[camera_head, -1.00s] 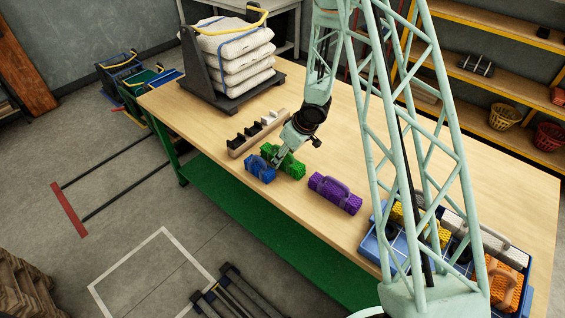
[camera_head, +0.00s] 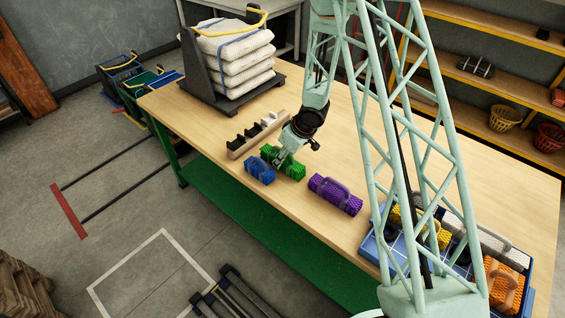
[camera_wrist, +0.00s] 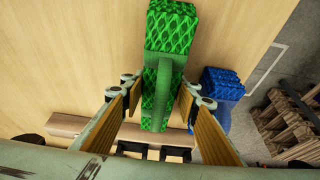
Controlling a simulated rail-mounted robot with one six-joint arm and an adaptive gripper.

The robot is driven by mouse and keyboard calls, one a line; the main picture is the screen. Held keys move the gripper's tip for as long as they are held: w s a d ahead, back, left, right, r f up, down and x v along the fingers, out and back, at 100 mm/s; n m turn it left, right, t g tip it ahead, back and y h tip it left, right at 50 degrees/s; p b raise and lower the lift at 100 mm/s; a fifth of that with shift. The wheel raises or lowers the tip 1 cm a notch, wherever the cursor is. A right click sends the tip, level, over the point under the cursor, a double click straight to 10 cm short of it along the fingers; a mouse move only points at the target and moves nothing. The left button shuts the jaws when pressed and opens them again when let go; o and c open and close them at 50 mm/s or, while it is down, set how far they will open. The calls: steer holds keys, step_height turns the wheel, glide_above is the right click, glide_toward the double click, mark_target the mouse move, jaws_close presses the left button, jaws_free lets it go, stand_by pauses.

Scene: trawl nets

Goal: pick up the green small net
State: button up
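The green small net (camera_head: 291,168) is a rolled bundle with a handle, lying on the wooden table between the blue and purple nets. It also shows in the wrist view (camera_wrist: 172,30), where its handle stands between my two fingers. My gripper (camera_head: 283,158) is over the green net. In the wrist view my gripper (camera_wrist: 158,98) is open, with one finger on each side of the handle and a gap visible on both sides. Part of the green net is hidden behind my gripper in the head view.
A blue net (camera_head: 259,170) lies close to the left of the green net, and a purple net (camera_head: 335,194) lies to the right. A holder with dark slots (camera_head: 237,151) is just behind. A blue crate (camera_head: 372,252) with several nets stands at the right end.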

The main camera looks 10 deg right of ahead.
steer(key=c, duration=0.4)
steer(key=shift+o, duration=0.2)
steer(key=shift+r+p, duration=2.25)
steer(key=shift+r, duration=2.75)
